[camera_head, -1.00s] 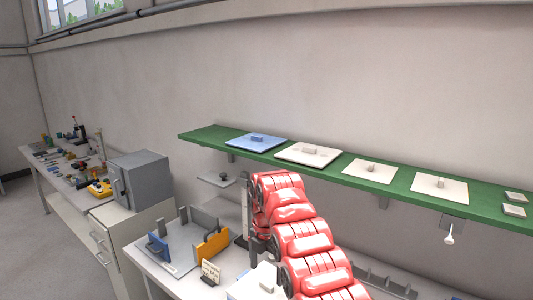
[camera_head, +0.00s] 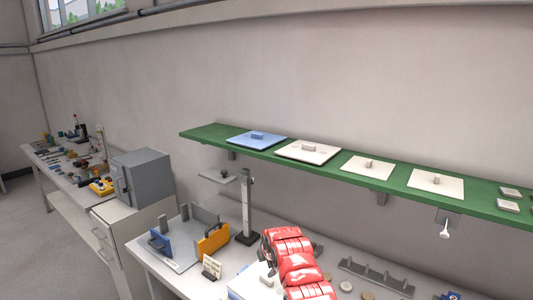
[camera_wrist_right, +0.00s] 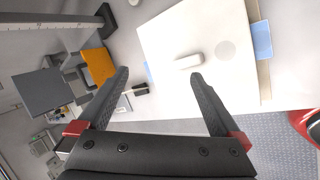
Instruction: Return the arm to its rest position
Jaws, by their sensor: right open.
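My right arm, red, comes in at the bottom middle of the head view. It hides its own gripper there. In the right wrist view my right gripper (camera_wrist_right: 160,76) is open, with nothing between its fingers. A white plate (camera_wrist_right: 180,30) with a small pale handle (camera_wrist_right: 188,62) lies beyond the fingertips, apart from them as far as I can tell. The same kind of white plate shows partly on the bench in the head view (camera_head: 240,290), beside my arm. My left arm is not in view.
A green shelf (camera_head: 220,143) with blue and white handled plates runs along the wall above the bench. A grey upright stand (camera_head: 248,205), an orange holder (camera_head: 214,238) and a small sign (camera_head: 211,267) stand left of my arm. A grey rack (camera_head: 375,276) lies to the right.

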